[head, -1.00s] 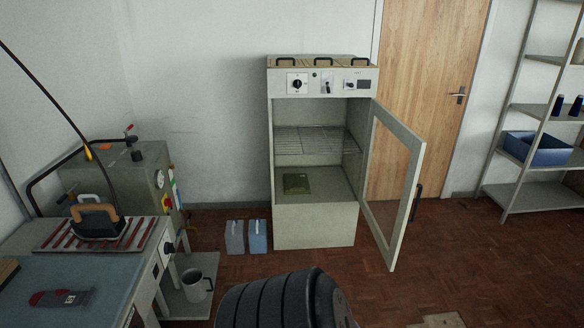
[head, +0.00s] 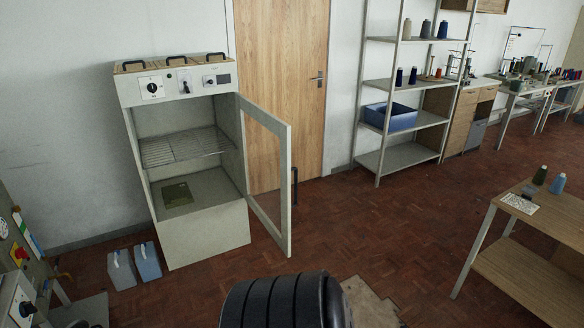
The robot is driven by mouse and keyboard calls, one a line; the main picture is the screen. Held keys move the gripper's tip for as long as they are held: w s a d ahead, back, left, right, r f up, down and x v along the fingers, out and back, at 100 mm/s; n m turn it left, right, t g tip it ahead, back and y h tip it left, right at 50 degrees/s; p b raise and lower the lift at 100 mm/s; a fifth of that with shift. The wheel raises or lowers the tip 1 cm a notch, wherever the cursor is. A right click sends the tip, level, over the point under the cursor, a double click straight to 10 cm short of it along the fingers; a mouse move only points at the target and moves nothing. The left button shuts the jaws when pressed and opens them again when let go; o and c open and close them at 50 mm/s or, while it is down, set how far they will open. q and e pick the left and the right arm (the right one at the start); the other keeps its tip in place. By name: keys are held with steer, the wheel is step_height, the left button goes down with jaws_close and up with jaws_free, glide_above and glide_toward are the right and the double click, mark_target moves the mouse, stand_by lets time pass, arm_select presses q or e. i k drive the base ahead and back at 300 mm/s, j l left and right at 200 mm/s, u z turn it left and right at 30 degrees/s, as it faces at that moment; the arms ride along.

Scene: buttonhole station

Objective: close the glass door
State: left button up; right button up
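The glass door (head: 283,150) is a pale-framed panel with a clear pane, hinged on the right side of a tall cabinet (head: 203,240). It stands wide open, swung out towards the room. A dark vertical handle (head: 295,188) shows at its free edge. The cabinet's inside is exposed, with a wire rack (head: 185,146) and a dark greenish flat item (head: 177,194) on its floor. Neither gripper shows in the head view. A black ribbed part at the bottom centre appears to be mine.
Two small canisters (head: 147,261) stand on the floor left of the cabinet. A wooden door (head: 285,75) is behind the glass door. Shelves (head: 398,158) stand at the back, and a wooden table (head: 545,235) is at the right. The parquet floor between is largely clear.

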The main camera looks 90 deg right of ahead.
mark_target(282, 130)
steer(key=k+l+z, duration=0.4)
steer(key=l+z, duration=0.2)
steer(key=k+l+z, duration=0.15)
steer(key=l+z, duration=0.15)
steer(key=k+l+z, duration=0.1)
steer(key=l+z, duration=0.2)
steer(key=l, duration=0.15)
